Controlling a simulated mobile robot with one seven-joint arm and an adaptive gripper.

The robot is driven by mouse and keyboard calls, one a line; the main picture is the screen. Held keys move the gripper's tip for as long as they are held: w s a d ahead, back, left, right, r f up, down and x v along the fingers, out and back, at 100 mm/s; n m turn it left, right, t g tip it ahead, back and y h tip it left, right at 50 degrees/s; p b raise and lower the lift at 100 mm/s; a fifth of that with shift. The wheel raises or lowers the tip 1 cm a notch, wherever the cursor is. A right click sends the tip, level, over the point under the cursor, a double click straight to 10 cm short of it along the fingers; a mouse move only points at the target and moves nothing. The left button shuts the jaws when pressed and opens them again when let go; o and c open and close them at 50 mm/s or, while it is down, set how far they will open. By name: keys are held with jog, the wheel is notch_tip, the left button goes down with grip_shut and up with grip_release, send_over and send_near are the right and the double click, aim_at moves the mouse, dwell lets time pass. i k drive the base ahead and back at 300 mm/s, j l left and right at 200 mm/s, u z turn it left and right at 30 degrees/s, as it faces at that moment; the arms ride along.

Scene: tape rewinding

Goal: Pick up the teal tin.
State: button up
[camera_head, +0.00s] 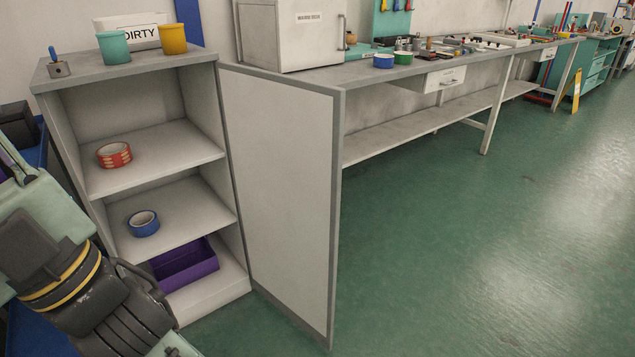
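The teal tin (114,49) stands upright on top of the grey shelf unit at the upper left. A yellow tin (173,41) stands just to its right. A white box (146,27) marked "DIRTY" is behind both tins and partly hidden by them. My arm (80,290) fills the lower left, in front of the shelf unit and below the teal tin. I cannot make out my gripper's fingers in this view.
The shelf unit (60,85) has an open door (290,200) jutting out to the right. Its shelves hold a red tape roll (114,155), a blue tape roll (143,223) and a purple bin (184,263). Green floor at right is clear.

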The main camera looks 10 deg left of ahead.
aim_at(113, 45)
jog(key=u, duration=1)
jog(key=i+l+u, duration=0.1)
jog(key=l+u, duration=0.55)
jog(key=i+l+u, duration=0.1)
jog(key=l+u, duration=0.5)
jog(key=l, duration=0.3)
jog(key=k+l+u, duration=0.1)
jog(key=l+u, duration=0.2)
jog(key=l, duration=0.25)
jog(key=k+l, duration=0.1)
jog(key=l, duration=0.75)
jog(key=k+l+u, duration=0.1)
jog(key=l, duration=0.35)
jog(key=k+l, duration=0.15)
jog(key=l, duration=0.25)
jog(key=k+l, duration=0.1)
jog(key=l, duration=0.35)
jog(key=k+l+u, duration=0.1)
jog(key=l, duration=0.3)
jog(key=i+j, duration=0.15)
jog(key=j, duration=0.2)
